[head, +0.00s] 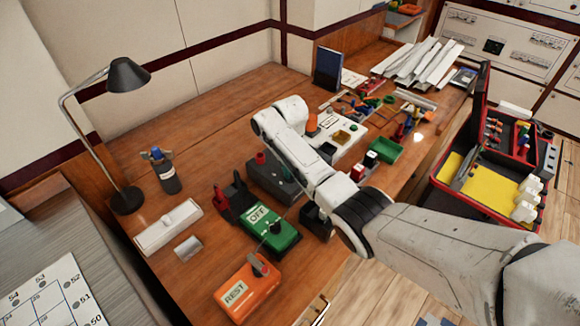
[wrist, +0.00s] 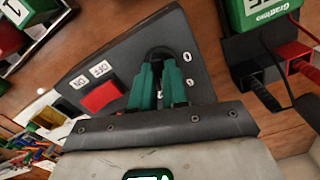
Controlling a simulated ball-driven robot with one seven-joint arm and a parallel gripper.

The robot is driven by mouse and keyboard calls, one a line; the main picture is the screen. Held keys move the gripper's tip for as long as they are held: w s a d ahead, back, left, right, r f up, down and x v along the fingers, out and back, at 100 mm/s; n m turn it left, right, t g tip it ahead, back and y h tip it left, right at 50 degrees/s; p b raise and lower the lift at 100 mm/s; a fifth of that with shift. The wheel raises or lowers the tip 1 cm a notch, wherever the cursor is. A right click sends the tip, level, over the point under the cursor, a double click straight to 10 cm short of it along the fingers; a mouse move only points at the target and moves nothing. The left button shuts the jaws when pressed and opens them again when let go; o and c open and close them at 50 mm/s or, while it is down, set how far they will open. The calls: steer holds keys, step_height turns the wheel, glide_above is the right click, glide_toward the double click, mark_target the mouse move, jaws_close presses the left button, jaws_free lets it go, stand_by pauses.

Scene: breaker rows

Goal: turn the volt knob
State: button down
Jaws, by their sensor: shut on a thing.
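My gripper (wrist: 160,62) has green fingers and is shut around a black knob (wrist: 158,50) on this box's face. The fingers hide most of the knob, so I cannot read its pointer.
A green OFF box (head: 283,237) and an orange REST box (head: 236,298) stand at the near edge. The lamp (head: 127,75) is at left. Tools and a green tray (head: 386,150) lie to the right. A red toolbox (head: 480,222) is further right.

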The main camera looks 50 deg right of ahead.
steer(key=n+p, duration=0.1)
steer(key=n, duration=0.3)
steer(key=shift+n, duration=2.2)
steer(key=c, duration=1.1)
jaws_free()
steer(key=shift+c, duration=0.2)
step_height(320, 180, up, 11)
steer(key=shift+f, duration=0.15)
